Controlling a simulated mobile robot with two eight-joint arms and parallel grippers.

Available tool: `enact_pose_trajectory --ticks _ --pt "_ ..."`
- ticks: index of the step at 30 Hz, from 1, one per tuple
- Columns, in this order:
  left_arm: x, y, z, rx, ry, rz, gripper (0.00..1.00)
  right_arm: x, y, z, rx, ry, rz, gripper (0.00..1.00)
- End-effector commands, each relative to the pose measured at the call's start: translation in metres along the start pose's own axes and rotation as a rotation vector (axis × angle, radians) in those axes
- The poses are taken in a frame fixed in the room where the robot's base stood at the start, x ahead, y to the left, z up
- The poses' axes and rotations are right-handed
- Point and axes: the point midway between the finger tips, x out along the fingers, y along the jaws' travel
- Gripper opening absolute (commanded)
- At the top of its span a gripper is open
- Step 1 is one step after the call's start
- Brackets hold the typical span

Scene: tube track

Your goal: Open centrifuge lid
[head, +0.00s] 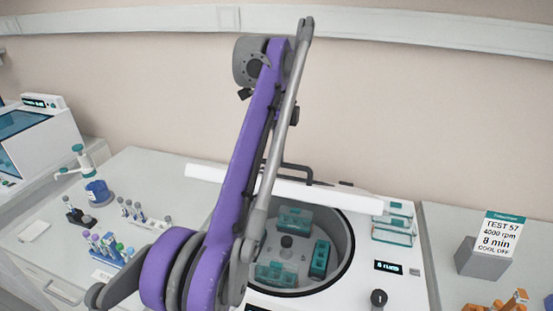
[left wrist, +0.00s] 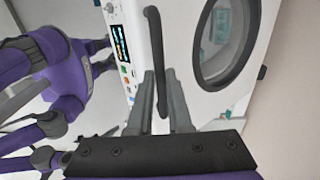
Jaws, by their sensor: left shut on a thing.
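The white centrifuge (head: 408,291) has its round bowl exposed, with teal tube buckets (head: 319,258) inside. Its lid (head: 335,196) is raised and seen nearly edge-on above the bowl, with a dark bar handle (head: 298,167) on its far side. In the left wrist view, the handle (left wrist: 152,35) passes between the two grey fingers of my left gripper (left wrist: 161,80), which is shut on it. The lid's round window (left wrist: 225,45) is to the right of the handle there. In the head view my purple arm crosses in front and hides the left gripper. My right gripper is not seen.
Left of the centrifuge, a rack of coloured tubes (head: 112,250), a blue-based jar (head: 97,192) and small tube holders stand on the bench. Teal racks (head: 393,237) sit by the bowl's right side. The wall is close behind.

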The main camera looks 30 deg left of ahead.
Motion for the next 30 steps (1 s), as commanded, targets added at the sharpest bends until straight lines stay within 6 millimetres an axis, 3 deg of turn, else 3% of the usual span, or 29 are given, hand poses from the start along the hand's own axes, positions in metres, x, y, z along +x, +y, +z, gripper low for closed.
enact_pose_trajectory --ticks 8,9,14,30 --pt "0.0034 -0.0056 -0.0003 0.0 0.0 -0.011 0.0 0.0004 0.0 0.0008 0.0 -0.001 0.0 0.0" --pt "0.0034 -0.0056 -0.0003 0.0 0.0 -0.011 0.19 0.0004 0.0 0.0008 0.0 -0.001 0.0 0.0" --pt "0.0026 -0.0046 -0.0003 0.0 0.0 -0.01 0.47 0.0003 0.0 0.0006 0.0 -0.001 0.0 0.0" --pt "0.0009 -0.0023 -0.0001 0.0 0.0 -0.007 0.47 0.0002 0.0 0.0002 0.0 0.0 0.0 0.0"
